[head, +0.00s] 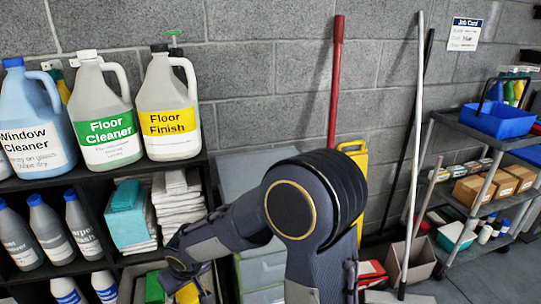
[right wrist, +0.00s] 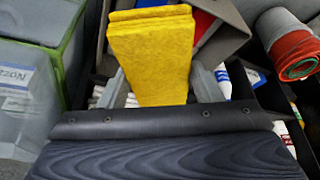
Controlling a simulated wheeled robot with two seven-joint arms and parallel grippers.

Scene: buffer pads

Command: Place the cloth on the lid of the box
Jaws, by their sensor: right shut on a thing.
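The yellow cloth (right wrist: 155,55) is folded and held upright between the fingers of my right gripper (right wrist: 170,85) in the right wrist view. In the head view, my right gripper (head: 188,280) is low at left of centre, in front of the black shelf, with a bit of yellow (head: 188,293) at it. A grey translucent box (right wrist: 25,95) with a label and green edging stands at left in the right wrist view. A grey translucent box (head: 240,172) also shows in the head view, partly hidden behind my arm; I cannot tell whether it is the same one. My left gripper is not in view.
The black shelf (head: 90,180) holds large jugs, several bottles and folded cloths (head: 178,200). A red-handled pole (head: 335,80) and a pale pole (head: 413,150) lean on the block wall. A grey rack (head: 450,130) with a blue bin (head: 497,120) stands at right.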

